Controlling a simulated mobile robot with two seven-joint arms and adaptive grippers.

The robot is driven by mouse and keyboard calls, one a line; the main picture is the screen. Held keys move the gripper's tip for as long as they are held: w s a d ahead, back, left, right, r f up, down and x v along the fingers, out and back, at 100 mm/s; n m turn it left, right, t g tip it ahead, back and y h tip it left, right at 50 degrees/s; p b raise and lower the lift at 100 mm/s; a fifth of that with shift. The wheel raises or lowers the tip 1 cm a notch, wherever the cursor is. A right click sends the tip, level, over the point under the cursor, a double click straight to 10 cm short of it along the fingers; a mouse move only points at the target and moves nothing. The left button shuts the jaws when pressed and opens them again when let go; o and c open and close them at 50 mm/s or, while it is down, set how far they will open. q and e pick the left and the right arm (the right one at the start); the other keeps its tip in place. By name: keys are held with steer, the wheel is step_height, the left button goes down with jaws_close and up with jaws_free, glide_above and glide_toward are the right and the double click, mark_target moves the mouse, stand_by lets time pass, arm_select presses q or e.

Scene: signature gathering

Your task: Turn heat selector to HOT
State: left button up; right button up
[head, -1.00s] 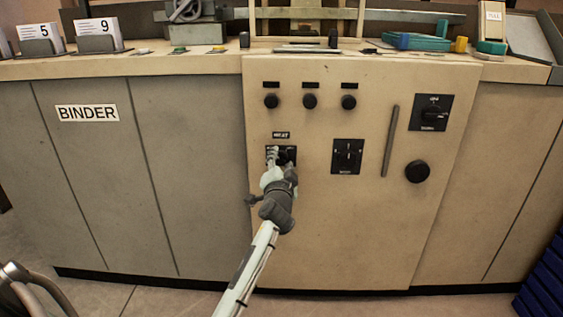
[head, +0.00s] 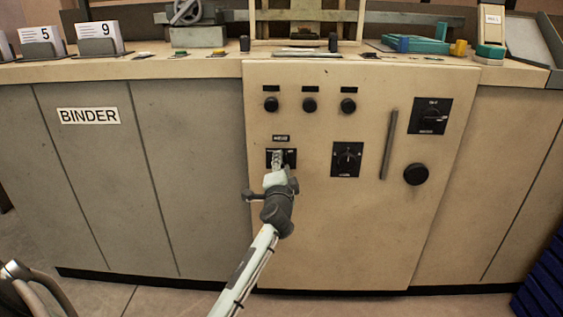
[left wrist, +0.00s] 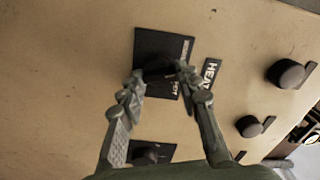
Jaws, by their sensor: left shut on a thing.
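The heat selector is a dark knob (left wrist: 160,70) on a black square plate (head: 291,157) on the cream machine front, under a small HEAT label (head: 281,138). My left gripper (head: 277,158) reaches up to it from below and covers much of the knob in the head view. In the left wrist view, the two fingers of my left gripper (left wrist: 162,77) are on either side of the knob, shut on it. White lettering shows on the plate (left wrist: 150,44), ending in what looks like HOT beside the knob. The knob's exact pointing direction is hidden. My right gripper is not in view.
Another selector (head: 347,158) sits to the right, with a vertical bar handle (head: 389,142) and a round knob (head: 416,174) beyond it. Three small knobs line up above, one at the middle (head: 310,104). The floor in front of the panel is clear.

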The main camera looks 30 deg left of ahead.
arm_select(q)
steer(key=shift+f+m+p, duration=0.15)
steer(key=shift+m+p, duration=2.7)
steer(key=shift+m, duration=3.45)
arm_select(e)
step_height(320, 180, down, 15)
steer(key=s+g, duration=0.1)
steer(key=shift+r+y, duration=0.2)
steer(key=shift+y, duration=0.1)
arm_select(q)
steer(key=o, duration=1.1)
steer(key=shift+s, duration=0.1)
steer(key=v, duration=1.2)
